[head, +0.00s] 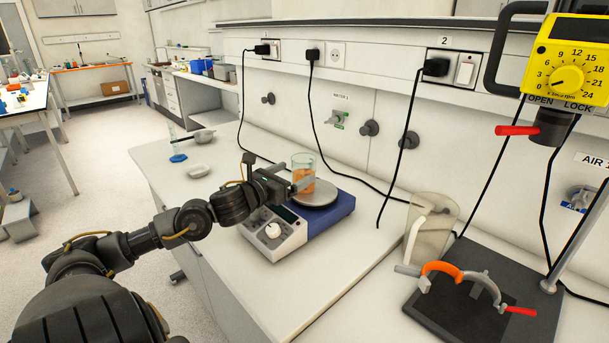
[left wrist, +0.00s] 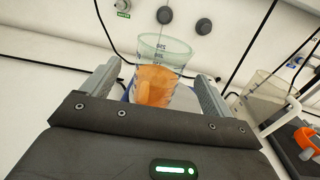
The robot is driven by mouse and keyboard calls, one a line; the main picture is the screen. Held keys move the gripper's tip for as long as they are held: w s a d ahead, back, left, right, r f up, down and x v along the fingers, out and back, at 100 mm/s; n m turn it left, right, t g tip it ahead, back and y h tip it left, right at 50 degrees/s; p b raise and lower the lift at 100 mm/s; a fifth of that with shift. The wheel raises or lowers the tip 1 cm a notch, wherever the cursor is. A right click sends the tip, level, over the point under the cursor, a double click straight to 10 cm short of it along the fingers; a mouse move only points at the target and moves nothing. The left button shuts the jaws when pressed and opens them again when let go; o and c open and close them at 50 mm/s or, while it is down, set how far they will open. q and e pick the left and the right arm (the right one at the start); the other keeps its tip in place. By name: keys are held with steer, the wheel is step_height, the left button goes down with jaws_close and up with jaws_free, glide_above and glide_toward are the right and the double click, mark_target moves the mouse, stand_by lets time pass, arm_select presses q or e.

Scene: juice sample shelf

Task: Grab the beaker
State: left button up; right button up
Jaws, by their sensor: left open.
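The beaker (head: 303,175) is clear glass with orange contents. It stands upright on the round plate (head: 318,196) of a blue and white hotplate. My left gripper (head: 292,181) is at the beaker, coming in from the left. In the left wrist view the beaker (left wrist: 160,72) stands between the two open fingers of the left gripper (left wrist: 153,85), with a gap showing on the left side. Whether either finger touches the glass cannot be told. My right gripper is not in view.
The hotplate (head: 272,231) has knobs at its front. A white dish (head: 199,171) and a blue-based cylinder (head: 178,157) stand behind left. A translucent pitcher (head: 432,225) and a black stand base (head: 470,312) with an orange clamp are at right. Black cables hang along the wall.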

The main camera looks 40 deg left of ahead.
mark_target(309, 165)
arm_select(q)
steer(key=shift+w+r, duration=0.1)
steer(key=shift+w, duration=0.7)
steer(key=shift+w+r+p, duration=0.15)
steer(key=shift+w+p, duration=0.35)
steer(key=shift+w, duration=0.05)
steer(key=w+p, duration=0.1)
steer(key=w, duration=0.2)
steer(key=shift+w+a, duration=0.1)
steer(key=shift+w+f+p, duration=0.2)
steer(key=shift+w+p, duration=0.15)
steer(key=shift+w, duration=0.1)
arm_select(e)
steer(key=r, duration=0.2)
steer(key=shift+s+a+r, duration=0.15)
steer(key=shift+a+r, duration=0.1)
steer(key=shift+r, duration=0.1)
arm_select(q)
steer(key=shift+c, duration=0.3)
steer(key=c, duration=1.2)
